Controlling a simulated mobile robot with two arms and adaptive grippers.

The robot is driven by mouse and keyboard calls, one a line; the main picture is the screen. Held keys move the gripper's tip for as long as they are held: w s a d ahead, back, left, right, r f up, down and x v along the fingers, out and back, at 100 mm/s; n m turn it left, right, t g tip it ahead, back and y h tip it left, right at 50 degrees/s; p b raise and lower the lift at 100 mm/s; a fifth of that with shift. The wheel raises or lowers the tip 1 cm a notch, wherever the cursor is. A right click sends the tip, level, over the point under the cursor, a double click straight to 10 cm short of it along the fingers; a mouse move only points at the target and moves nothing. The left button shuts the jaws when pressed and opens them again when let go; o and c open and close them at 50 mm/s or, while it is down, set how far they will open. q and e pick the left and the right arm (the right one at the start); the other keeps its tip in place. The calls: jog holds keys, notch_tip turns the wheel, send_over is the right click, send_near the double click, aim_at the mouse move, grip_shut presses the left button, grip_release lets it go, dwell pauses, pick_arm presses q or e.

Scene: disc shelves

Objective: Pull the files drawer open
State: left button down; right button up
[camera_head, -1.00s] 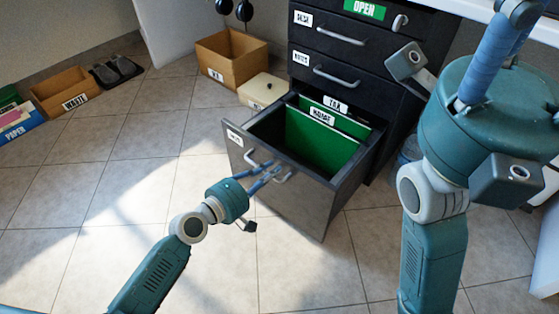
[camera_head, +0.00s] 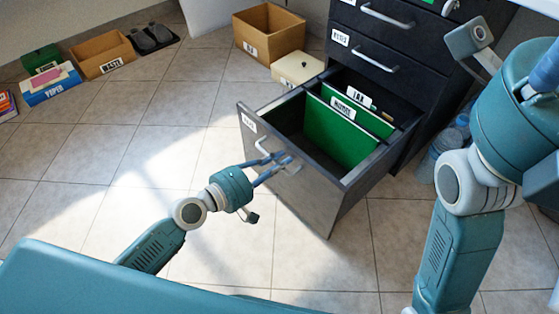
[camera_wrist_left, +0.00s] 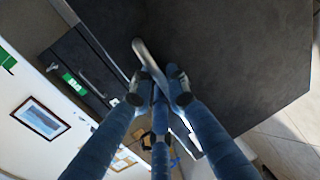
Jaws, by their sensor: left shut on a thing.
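The files drawer (camera_head: 310,197) is the low dark drawer of the cabinet, standing well out from it, with its front face towards me. Green hanging files (camera_head: 340,133) with white label tabs stand in it. My left gripper (camera_head: 278,163) is shut on the bar handle (camera_wrist_left: 150,62) of the drawer front; the fingers partly hide the handle in the head view. In the left wrist view the blue fingers (camera_wrist_left: 160,88) close around the bar, beside the dark front panel. My right gripper (camera_head: 541,84) is at the top right, apart from the drawer, its fingers mostly cut off.
Closed drawers with handles (camera_head: 380,55) are above the files drawer. A cardboard box (camera_head: 270,32) and a cream lidded box (camera_head: 298,68) stand left of the cabinet. Clear bottles (camera_head: 440,148) are on its right. The tiled floor in front is open; more boxes (camera_head: 104,53) lie far left.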

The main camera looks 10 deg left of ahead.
pick_arm(q)
jog(key=c, duration=1.7)
grip_release()
jog(key=shift+c, duration=0.2)
jog(key=v, duration=1.2)
